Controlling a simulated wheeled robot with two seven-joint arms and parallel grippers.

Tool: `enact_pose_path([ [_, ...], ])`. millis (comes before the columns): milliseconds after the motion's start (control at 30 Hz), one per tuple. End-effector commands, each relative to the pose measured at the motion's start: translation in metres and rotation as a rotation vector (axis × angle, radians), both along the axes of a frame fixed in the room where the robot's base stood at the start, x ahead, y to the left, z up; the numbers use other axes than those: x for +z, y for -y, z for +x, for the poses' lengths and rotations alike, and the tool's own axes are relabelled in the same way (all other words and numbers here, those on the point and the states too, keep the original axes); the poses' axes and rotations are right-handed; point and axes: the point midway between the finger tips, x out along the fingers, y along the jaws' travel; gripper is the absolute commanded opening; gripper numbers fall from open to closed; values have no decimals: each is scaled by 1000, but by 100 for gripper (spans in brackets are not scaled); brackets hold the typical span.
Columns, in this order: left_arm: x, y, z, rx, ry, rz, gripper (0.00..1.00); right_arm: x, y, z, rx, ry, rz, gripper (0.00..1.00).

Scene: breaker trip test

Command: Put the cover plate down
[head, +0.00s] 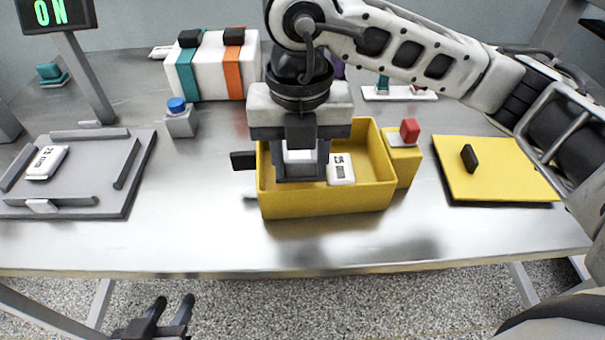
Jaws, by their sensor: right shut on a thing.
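The yellow cover plate (513,172) lies flat at the right of the table, with a small black knob (469,158) standing on it. A dark edge shows beneath its front side. My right gripper (300,178) is well to the left of the plate, pointing down into a yellow bin (325,202). It is shut on a white block, partly hidden between its fingers, that looks like a breaker. My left gripper (168,312) is low in front of the table, its dark fingers apart and empty.
Another white breaker (341,170) lies in the bin. A red-topped yellow box (405,155) adjoins it. A grey tray (112,190) with a white breaker (46,162), a blue button (177,105) and an "ON" display (56,12) are at left. The table's front middle is clear.

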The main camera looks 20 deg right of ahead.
Motion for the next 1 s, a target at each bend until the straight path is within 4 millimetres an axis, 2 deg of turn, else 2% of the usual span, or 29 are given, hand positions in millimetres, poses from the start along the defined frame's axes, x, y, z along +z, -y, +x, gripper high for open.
enact_pose_path([
  [33, -2, 0, -1, 0, -3, 1, 36, -8, 0, -1, 1, -3, 0, 18],
  [267, -1, 0, -1, -1, 0, 0, 36, -27, 0, 0, 0, -1, -1, 18],
  [433, 0, 0, 0, -1, 5, 0, 36, -51, 0, 0, 0, -2, 0, 18],
  [667, 2, 0, 2, -1, 13, 0, 36, -54, 0, 0, 1, 1, 1, 18],
  [833, -3, 0, 2, -2, 13, 1, 36, -59, 0, 0, 1, 1, 1, 18],
  [867, -2, 0, 2, -2, 13, 1, 36, -58, 0, 0, 1, 1, 1, 46],
  [900, -1, 0, 2, -2, 13, 1, 36, -57, 0, 0, 1, 1, 1, 57],
  [933, -1, 0, 2, -2, 13, 1, 36, -57, 0, 0, 1, 1, 1, 62],
  [1000, -1, 0, 2, -3, 13, 1, 36, -57, 0, 0, 1, 1, 1, 62],
])
